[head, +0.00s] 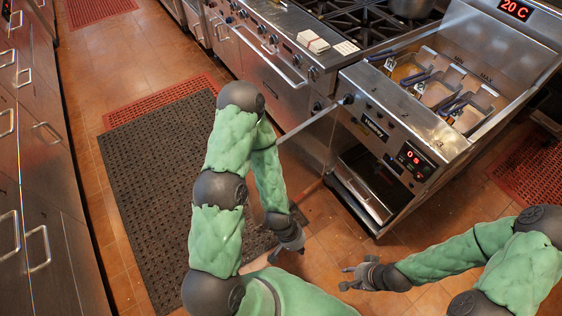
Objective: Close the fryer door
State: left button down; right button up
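The fryer (405,130) stands at the right, a steel unit with baskets in its top and a red display on its front. Its door (316,138) stands open, seen from above as a thin grey panel swung out to the left from the front. The dark cabinet opening (372,172) shows below the control panel. My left gripper (287,252) is open and empty over the floor, below and left of the door, apart from it. My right gripper (346,278) is open and empty, in front of the fryer and apart from it.
A steel range (268,62) with burners stands left of the fryer. Steel cabinets (38,150) line the left edge. A dark mat (165,170) lies on the orange tiled floor. Some bare floor shows between my grippers and the fryer.

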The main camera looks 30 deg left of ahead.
aim_at(287, 169)
jog(key=j+z, duration=0.2)
jog(key=j, duration=0.25)
jog(key=j+z, duration=0.2)
jog(key=j, duration=0.3)
jog(key=j+z, duration=0.2)
jog(key=j, duration=0.25)
jog(key=k+j+z, duration=0.2)
jog(key=j, duration=0.25)
jog(key=j+z, duration=0.2)
jog(key=j, duration=0.25)
jog(key=k+j+z, duration=0.2)
jog(key=j, duration=0.2)
